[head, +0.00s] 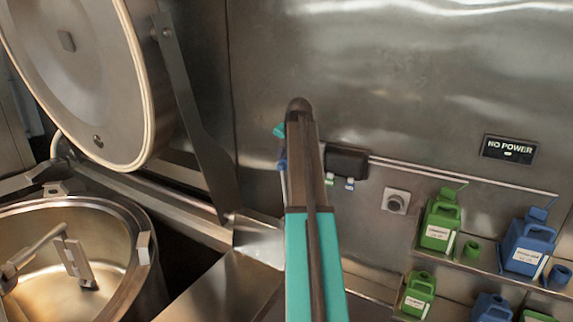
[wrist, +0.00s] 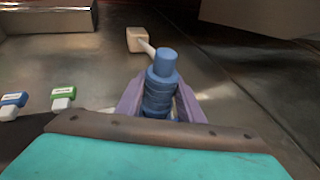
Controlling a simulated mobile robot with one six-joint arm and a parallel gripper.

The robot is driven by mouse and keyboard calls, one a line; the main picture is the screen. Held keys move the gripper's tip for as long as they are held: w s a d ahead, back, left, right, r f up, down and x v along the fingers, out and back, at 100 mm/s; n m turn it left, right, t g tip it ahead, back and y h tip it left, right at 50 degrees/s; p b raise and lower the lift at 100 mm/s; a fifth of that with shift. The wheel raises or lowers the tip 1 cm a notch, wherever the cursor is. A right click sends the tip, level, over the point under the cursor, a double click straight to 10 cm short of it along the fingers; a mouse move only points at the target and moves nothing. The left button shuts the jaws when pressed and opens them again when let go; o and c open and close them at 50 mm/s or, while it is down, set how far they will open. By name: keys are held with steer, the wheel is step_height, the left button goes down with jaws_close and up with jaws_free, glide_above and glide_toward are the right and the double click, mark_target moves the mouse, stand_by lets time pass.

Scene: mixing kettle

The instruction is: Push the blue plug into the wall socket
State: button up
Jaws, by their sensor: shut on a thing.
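In the wrist view, my gripper (wrist: 158,108) is shut on the blue plug (wrist: 163,66), a ribbed cylinder between its two purple fingers. A pale cable runs behind the plug toward a small beige block (wrist: 137,40). In the head view, my gripper (head: 281,146) is near the wall at the middle, partly hidden behind my arm. A bit of the blue plug (head: 282,160) shows at its left. A grey square fixture with a round face (head: 396,201), likely the wall socket, is on the wall to the right, apart from the plug.
A dark box (head: 346,163) with green and blue tags below it is on the wall right of my arm. A "NO POWER" sign (head: 510,148) hangs farther right. Green (head: 440,222) and blue (head: 528,245) jugs stand on shelves below. The open kettle (head: 75,260) is at left.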

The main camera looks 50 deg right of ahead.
steer(key=shift+w+d+r, duration=0.1)
steer(key=shift+w+d, duration=0.05)
steer(key=shift+d, duration=0.5)
steer(key=shift+w+d, duration=0.15)
steer(key=shift+d, duration=0.45)
stand_by(0.7)
steer(key=o, duration=1.6)
steer(key=shift+o, duration=0.2)
steer(key=shift+a, duration=0.1)
steer(key=v, duration=0.6)
steer(key=shift+s+r, duration=0.25)
steer(key=shift+r, duration=0.05)
steer(key=shift+a, duration=0.1)
stand_by(0.3)
